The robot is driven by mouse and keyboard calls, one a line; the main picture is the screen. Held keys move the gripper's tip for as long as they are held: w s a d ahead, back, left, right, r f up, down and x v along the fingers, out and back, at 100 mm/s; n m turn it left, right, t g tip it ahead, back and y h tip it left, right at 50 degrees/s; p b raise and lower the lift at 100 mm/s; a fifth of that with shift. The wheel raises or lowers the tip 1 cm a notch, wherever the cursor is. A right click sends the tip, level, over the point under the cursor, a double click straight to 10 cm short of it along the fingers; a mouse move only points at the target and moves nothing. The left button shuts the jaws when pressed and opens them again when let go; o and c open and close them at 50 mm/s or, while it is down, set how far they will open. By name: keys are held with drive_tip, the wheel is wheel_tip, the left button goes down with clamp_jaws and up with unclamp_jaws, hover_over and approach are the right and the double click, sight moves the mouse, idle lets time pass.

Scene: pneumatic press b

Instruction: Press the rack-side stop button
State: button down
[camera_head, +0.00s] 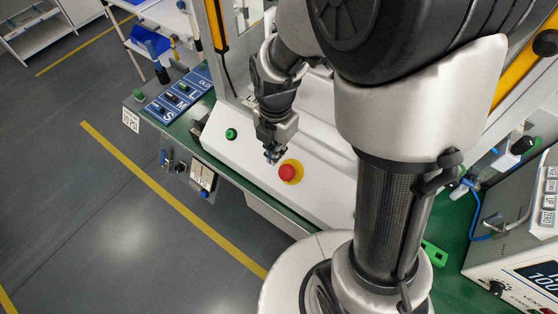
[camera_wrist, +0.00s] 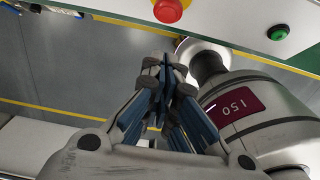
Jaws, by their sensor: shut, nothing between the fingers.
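A red mushroom stop button (camera_head: 287,172) with a yellow collar sits on the sloped white press panel (camera_head: 322,187). It also shows at the top edge of the wrist view (camera_wrist: 168,10), partly cut off. It is the only red stop button I can make out. My gripper (camera_head: 272,157) is shut and empty. In the head view its tips are just up and left of the red button, apparently apart from it. In the wrist view the closed fingers (camera_wrist: 163,68) appear below the button, with grey floor showing between.
A green button (camera_head: 231,133) sits on the same panel, left of my gripper; the wrist view shows it at right (camera_wrist: 278,32). A blue label plate (camera_head: 180,93) lies on the green bench at left. A control box (camera_head: 525,240) stands at right.

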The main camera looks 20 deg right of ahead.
drive_tip(key=b, duration=0.4)
hover_over(286, 173)
drive_tip(key=s+a, duration=0.2)
drive_tip(key=a, duration=0.2)
wheel_tip(286, 173, down, 11)
drive_tip(key=shift+w+d+f+b, duration=0.25)
drive_tip(key=shift+w+d+f, duration=0.05)
drive_tip(key=shift+d+f, duration=0.25)
drive_tip(key=shift+w+d+f+b, duration=0.2)
drive_tip(key=shift+w+d+f, duration=0.1)
drive_tip(key=shift+d+f, duration=0.25)
